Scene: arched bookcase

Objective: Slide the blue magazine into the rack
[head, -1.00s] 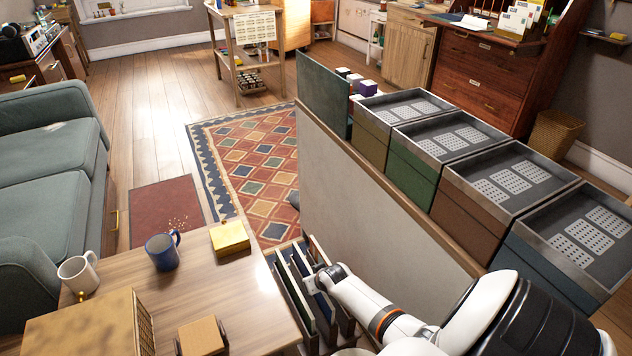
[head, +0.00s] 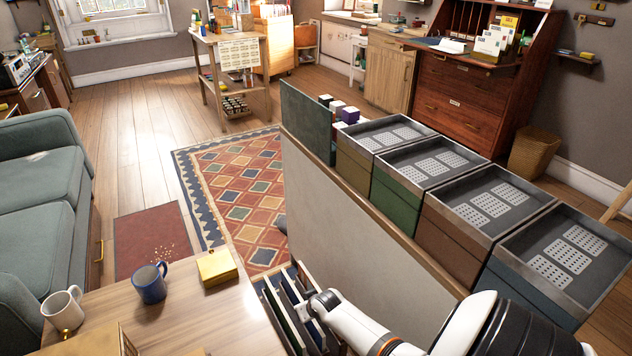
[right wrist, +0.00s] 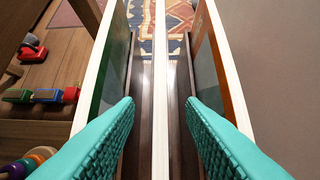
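The rack (head: 298,268) stands low between the wooden table and the grey partition, holding thin upright magazines seen nearly edge-on. A dark blue cover (head: 292,293), likely the blue magazine, shows among them in the head view. My right gripper (head: 316,302) is at the tops of these magazines. In the right wrist view its two teal fingers (right wrist: 160,130) are apart, either side of a thin white upright edge (right wrist: 160,70), with dark gaps between. White-edged panels with green and orange covers stand outside the fingers. The lower part of the rack is hidden. My left gripper is out of view.
The table (head: 190,305) carries a white mug (head: 62,308), a blue mug (head: 150,283) and a yellow box (head: 217,267). Open floor and a patterned rug (head: 240,190) lie beyond.

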